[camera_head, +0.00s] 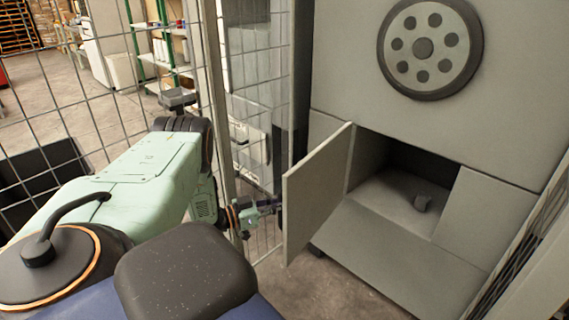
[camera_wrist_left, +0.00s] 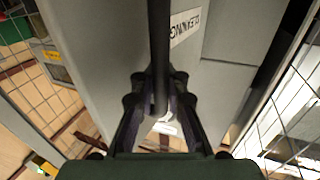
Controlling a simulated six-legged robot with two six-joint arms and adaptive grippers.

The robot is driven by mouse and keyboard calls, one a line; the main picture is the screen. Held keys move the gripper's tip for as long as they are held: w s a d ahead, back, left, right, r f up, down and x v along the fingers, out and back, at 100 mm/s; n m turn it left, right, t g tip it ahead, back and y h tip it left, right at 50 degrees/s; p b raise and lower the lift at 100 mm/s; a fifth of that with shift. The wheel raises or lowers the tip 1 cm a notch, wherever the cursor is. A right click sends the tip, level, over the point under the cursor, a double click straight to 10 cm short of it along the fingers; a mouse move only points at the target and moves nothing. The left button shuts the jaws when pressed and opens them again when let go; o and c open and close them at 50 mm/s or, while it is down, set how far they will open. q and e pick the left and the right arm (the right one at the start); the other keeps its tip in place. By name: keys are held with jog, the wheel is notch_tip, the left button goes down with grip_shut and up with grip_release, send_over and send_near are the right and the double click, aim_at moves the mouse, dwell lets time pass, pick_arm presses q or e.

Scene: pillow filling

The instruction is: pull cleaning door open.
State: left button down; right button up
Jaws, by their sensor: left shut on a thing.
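The cleaning door (camera_head: 318,190) is a grey panel at the lower left of the large grey machine. It stands swung outward, with the dark compartment (camera_head: 405,180) behind it showing. My left gripper (camera_head: 270,204) is at the door's outer face, on its left side in the head view. In the left wrist view the fingers of my left gripper (camera_wrist_left: 157,105) are shut on a black upright handle (camera_wrist_left: 158,40). A white label reading "CLEANING" (camera_wrist_left: 185,24) is beside the handle on the door. My right gripper is not in view.
A round dark-rimmed wheel (camera_head: 431,48) is on the machine above. Wire mesh fencing (camera_head: 100,110) runs along the left, close to my left arm, and more mesh stands at the lower right (camera_head: 530,240).

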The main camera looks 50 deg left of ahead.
pick_arm(q)
jog(key=c, duration=1.9)
grip_release()
jog(key=shift+s+f, duration=0.3)
jog(key=shift+s, duration=0.1)
jog(key=o, duration=0.5)
jog(key=shift+s+r, duration=0.15)
jog(key=shift+r, duration=0.15)
jog(key=shift+o, duration=0.3)
jog(key=shift+w+f, duration=0.1)
jog(key=shift+w, duration=0.25)
jog(key=shift+s+a, duration=0.1)
jog(key=shift+s, duration=0.35)
jog(key=v, duration=0.6)
jog(key=shift+s, duration=0.3)
jog(key=shift+a, duration=0.15)
